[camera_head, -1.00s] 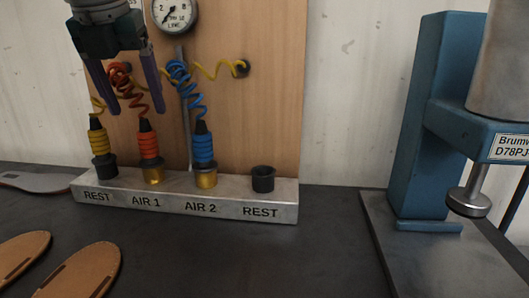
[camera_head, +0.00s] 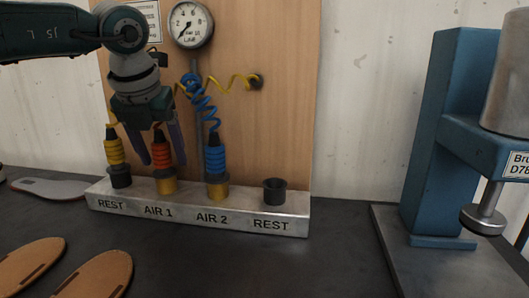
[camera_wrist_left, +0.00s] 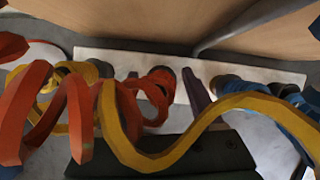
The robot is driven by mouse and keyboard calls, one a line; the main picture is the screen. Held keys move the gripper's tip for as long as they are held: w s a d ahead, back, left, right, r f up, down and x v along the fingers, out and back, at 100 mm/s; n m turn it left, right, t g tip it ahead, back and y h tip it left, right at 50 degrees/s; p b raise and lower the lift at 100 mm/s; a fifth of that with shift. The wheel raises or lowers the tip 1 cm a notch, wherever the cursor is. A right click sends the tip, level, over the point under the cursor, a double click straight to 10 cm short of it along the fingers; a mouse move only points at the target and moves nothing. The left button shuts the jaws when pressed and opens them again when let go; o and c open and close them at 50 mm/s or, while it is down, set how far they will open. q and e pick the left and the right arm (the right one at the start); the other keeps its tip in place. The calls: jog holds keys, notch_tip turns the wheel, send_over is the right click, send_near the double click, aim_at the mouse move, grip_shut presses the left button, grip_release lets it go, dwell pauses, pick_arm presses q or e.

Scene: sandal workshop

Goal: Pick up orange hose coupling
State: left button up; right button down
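The orange hose coupling (camera_head: 162,153) stands upright in the brass AIR 1 socket of the metal rack (camera_head: 290,228). My left gripper (camera_head: 164,163) points down over it, open, with one finger on each side of the coupling. Small gaps show beside it, so I see no grip on it. In the left wrist view the coupling (camera_wrist_left: 162,78) shows between the purple fingers, partly behind orange and yellow coiled hoses. My gripper hides the upper part of the orange hose in the head view. My right gripper is not in view.
A yellow coupling (camera_head: 114,150) sits in the left REST holder, close to my left finger. A blue coupling (camera_head: 215,158) stands in AIR 2. The right REST holder (camera_head: 274,191) is empty. A blue press (camera_head: 432,140) stands at right. Sandal soles (camera_head: 98,275) lie in front.

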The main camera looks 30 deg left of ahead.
pick_arm(q)
grip_shut()
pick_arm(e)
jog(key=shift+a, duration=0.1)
pick_arm(q)
jog(key=shift+r, duration=0.15)
dwell(0.4)
